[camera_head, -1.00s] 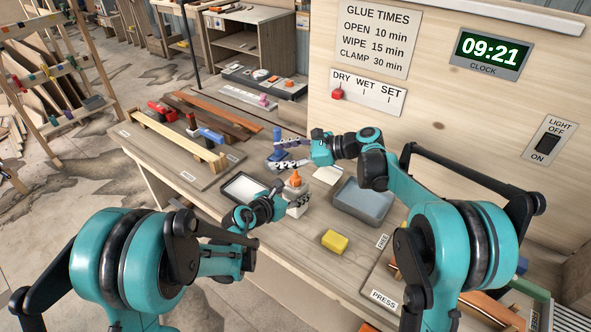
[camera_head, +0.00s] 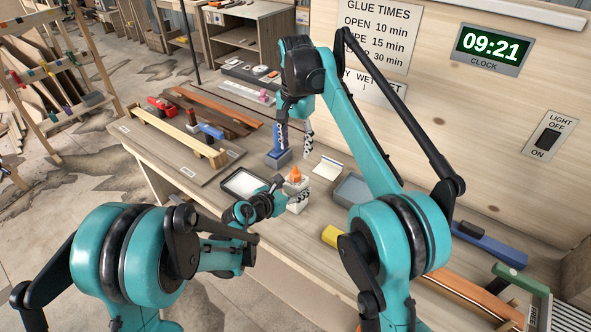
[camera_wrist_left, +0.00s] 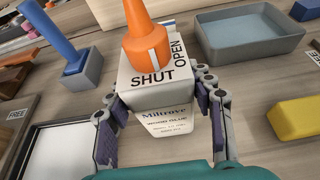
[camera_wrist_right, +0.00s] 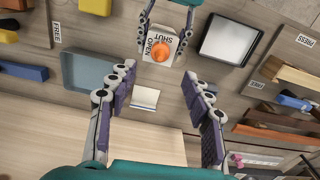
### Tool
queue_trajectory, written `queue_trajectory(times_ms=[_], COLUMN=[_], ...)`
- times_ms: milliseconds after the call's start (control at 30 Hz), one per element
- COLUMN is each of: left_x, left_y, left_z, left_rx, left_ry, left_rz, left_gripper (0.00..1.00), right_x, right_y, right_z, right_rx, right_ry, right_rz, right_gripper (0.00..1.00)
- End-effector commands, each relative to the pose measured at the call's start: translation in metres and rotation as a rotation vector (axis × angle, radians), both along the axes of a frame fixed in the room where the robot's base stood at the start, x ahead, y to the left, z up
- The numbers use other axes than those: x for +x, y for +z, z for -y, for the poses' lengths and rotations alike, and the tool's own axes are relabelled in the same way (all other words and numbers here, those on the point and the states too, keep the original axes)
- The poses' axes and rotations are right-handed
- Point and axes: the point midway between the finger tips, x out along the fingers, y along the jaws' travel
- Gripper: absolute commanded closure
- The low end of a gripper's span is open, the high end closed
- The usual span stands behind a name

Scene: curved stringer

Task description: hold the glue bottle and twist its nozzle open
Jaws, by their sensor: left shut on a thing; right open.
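The glue bottle (camera_head: 297,197) is white with an orange nozzle (camera_head: 296,174) and stands upright on the bench. Its top carries the words SHUT and OPEN; in the left wrist view the nozzle's (camera_wrist_left: 148,45) white mark is by SHUT. My left gripper (camera_wrist_left: 158,88) is shut on the bottle body (camera_wrist_left: 165,118), one finger on each side. My right gripper (camera_head: 295,148) is open and empty, pointing down above the bench behind the bottle. In the right wrist view the nozzle (camera_wrist_right: 162,51) lies beyond my right gripper's fingertips (camera_wrist_right: 158,75), apart from them.
A blue post on a block (camera_head: 278,157) stands close to my right fingers. A white-faced tray (camera_head: 228,188) lies left of the bottle, a grey-blue tray (camera_head: 352,190) right of it. A pale pad (camera_head: 327,169) lies behind, a yellow block (camera_head: 331,236) in front right.

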Motion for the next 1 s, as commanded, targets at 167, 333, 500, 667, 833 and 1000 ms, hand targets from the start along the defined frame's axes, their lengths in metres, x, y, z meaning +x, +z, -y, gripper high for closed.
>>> queue_trajectory(times_ms=[167, 333, 500, 667, 833, 1000], left_x=[0.0, 0.0, 0.0, 0.0, 0.0, 0.0], left_y=[0.0, 0.0, 0.0, 0.0, 0.0, 0.0], left_z=[0.0, 0.0, 0.0, 0.0, 0.0, 0.0], left_rx=[0.0, 0.0, 0.0, 0.0, 0.0, 0.0], left_ry=[0.0, 0.001, 0.001, 0.001, 0.001, 0.001], left_rz=[0.0, 0.0, 0.0, 0.0, 0.0, 0.0], left_gripper=[0.94, 0.94, 0.94, 0.94, 0.94, 0.94], right_x=[0.0, 0.0, 0.0, 0.0, 0.0, 0.0], right_y=[-0.039, -0.071, -0.09, -0.095, -0.095, -0.095], right_z=[0.0, 0.0, 0.0, 0.0, 0.0, 0.0], right_rx=[0.001, 0.002, 0.002, 0.002, 0.002, 0.002], right_ry=[-0.002, -0.003, -0.003, -0.003, -0.003, -0.003], right_rz=[0.0, 0.0, 0.0, 0.0, 0.0, 0.0], right_gripper=[0.5, 0.5, 0.5, 0.5, 0.5, 0.84])
